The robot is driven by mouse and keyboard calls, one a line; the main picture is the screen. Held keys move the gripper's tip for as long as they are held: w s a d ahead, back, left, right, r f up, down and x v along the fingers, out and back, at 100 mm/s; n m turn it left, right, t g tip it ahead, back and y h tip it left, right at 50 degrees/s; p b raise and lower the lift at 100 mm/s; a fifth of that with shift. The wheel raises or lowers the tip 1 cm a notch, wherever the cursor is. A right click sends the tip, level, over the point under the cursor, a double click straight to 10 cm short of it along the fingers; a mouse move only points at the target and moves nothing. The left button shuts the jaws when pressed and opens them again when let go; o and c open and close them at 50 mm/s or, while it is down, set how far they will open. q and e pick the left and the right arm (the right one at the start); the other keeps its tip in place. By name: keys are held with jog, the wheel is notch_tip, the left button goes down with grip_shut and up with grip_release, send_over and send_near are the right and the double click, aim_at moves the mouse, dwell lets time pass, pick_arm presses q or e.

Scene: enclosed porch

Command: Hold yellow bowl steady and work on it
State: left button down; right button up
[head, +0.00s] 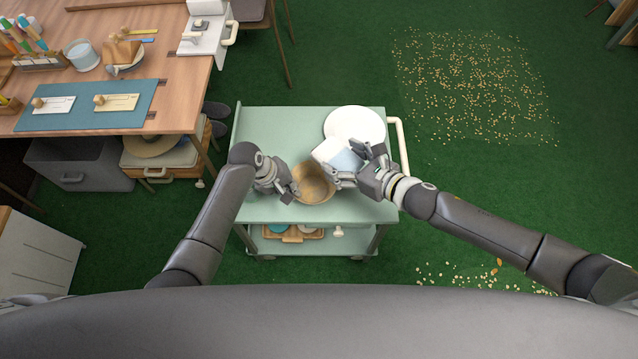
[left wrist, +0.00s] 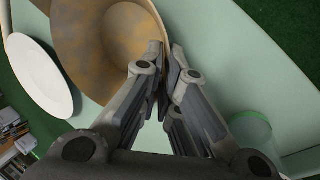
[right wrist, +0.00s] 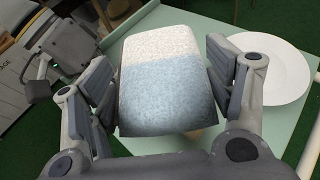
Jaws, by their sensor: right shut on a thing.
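The yellow bowl (head: 314,184), dull and patched with brown, sits on the pale green cart top. It fills the top of the left wrist view (left wrist: 125,35). My left gripper (head: 291,192) is at the bowl's left rim, its fingertips (left wrist: 166,58) close together on either side of the wall. My right gripper (head: 357,172) is shut on a white-and-blue block (head: 340,155), which looks like a sponge. In the right wrist view the block (right wrist: 165,80) sits between the fingers and hides most of what lies below. I cannot tell whether it touches the bowl.
A white plate (head: 355,124) lies on the cart (head: 275,125) behind the block. A greenish cup (left wrist: 252,132) stands near my left gripper. The cart's lower shelf holds a wooden tray (head: 292,235). A wooden workbench (head: 182,100) stands at the left. Crumbs (head: 475,85) litter the floor.

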pick_arm(q)
jog(key=c, duration=1.6)
grip_release()
jog(key=shift+o, duration=0.2)
jog(key=v, duration=1.2)
